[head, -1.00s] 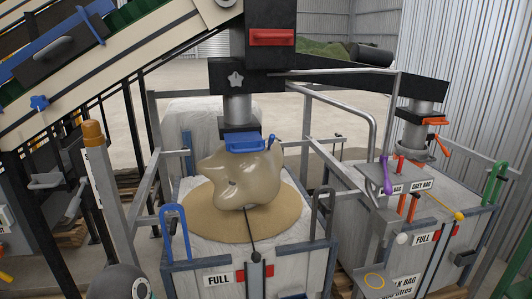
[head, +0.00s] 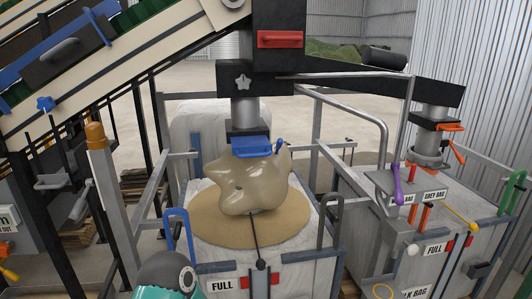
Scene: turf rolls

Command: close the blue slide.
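The blue slide (head: 250,146) is a flat blue plate with a raised front edge, sticking out of the dark spout housing (head: 248,112) on the centre column. Directly below, a glossy tan mass (head: 250,182) hangs between the spout and a round heap of sand (head: 225,225) in the white bag (head: 300,240). Neither gripper is in view. A dark rounded part of mine with teal on it shows at the bottom left, well away from the slide.
A grey frame with a blue hoop (head: 182,222) and a dark hoop (head: 331,215) surrounds the bag. A second spout with an orange slide (head: 450,127) stands at the right, near a purple handle (head: 397,185). A sloping conveyor (head: 110,80) fills the upper left.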

